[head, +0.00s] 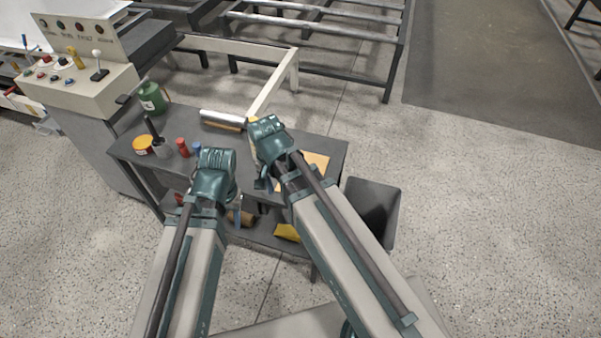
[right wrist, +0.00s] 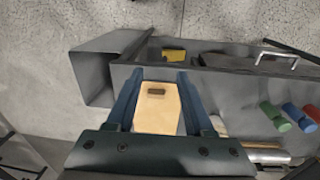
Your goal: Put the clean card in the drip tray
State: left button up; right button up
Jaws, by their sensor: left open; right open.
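A tan card (head: 314,163) with a small dark mark lies on the right part of the grey cart's top, partly hidden by my right arm. In the right wrist view the card (right wrist: 157,112) shows between the two fingers of my right gripper (right wrist: 158,78), which is open. Contact cannot be made out. In the head view my right gripper (head: 264,181) is over the cart beside the card. My left gripper (head: 212,178) is over the cart's front left, open; its fingertips are mostly hidden. I cannot pick out a drip tray for certain.
The cart top (head: 328,146) also carries a silver roll (head: 221,119), an orange tin (head: 142,145), a green can (head: 152,98) and small coloured cylinders. A dark open bin (head: 384,193) stands right of the cart. A control console (head: 80,82) stands left. Floor at right is clear.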

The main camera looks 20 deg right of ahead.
jog(key=w+d+r+m+p, duration=0.2)
jog(key=w+d+m, duration=0.5)
jog(key=m, duration=1)
jog(key=shift+w+r+m+y, duration=0.3)
jog(key=shift+w+y, duration=0.1)
jog(key=shift+w, duration=0.5)
jog(key=shift+f, duration=0.15)
notch_tip(320, 180, down, 8)
jog(key=b, duration=0.8)
jog(key=shift+f, duration=0.25)
jog(key=shift+b, duration=0.3)
notch_tip(320, 180, down, 5)
jog(key=b, duration=0.5)
jog(key=shift+s+d+f, duration=0.1)
jog(key=shift+s+d, duration=0.05)
